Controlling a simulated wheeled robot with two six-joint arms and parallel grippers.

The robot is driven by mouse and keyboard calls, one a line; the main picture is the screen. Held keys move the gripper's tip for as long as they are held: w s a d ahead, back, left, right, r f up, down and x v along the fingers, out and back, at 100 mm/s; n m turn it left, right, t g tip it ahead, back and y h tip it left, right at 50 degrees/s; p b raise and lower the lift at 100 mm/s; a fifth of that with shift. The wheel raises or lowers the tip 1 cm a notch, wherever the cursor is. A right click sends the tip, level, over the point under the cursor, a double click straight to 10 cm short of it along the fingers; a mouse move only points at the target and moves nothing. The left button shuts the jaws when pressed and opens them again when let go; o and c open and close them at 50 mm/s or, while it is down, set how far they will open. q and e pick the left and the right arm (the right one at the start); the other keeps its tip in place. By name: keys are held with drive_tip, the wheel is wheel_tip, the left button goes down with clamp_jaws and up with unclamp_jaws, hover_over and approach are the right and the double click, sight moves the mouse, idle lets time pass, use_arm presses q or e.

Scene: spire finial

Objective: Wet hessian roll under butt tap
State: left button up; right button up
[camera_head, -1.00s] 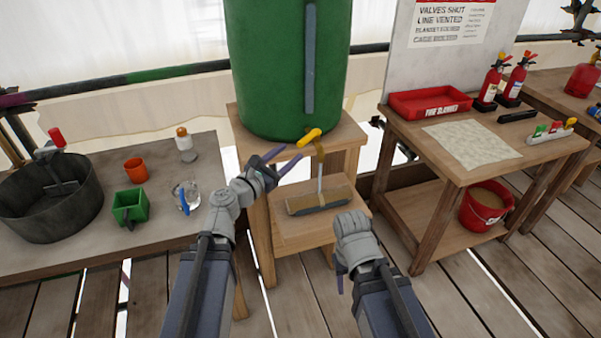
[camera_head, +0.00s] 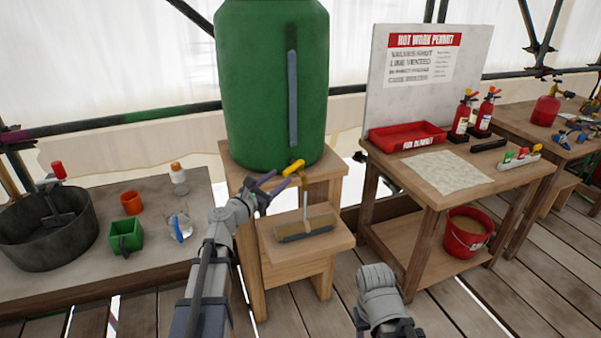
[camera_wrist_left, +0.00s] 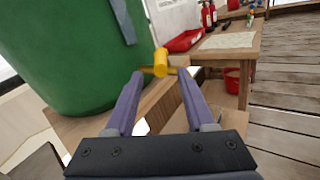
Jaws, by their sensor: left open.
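The green water butt (camera_head: 272,90) stands on a wooden stand with its yellow tap (camera_head: 293,167) low at the front. A thin pale stream runs down from the tap to a brown roll, likely the hessian (camera_head: 318,224), lying on the stand's lower step. My left gripper (camera_head: 277,182) is open at the tap, its fingers pointing toward it. In the left wrist view the yellow tap (camera_wrist_left: 160,62) shows between and just beyond the two open fingertips; contact is unclear. My right gripper (camera_head: 378,290) is low in front; its fingers are hidden.
The right table holds a red tray (camera_head: 407,138), a pale cloth (camera_head: 447,172) and extinguishers (camera_head: 463,115); a red bucket (camera_head: 467,232) is below.

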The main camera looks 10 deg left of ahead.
sight(298, 164)
use_arm(q)
drive_tip(key=x, duration=0.8)
drive_tip(key=shift+s, duration=0.1)
drive_tip(key=shift+c, duration=0.3)
clamp_jaws()
idle(1.0)
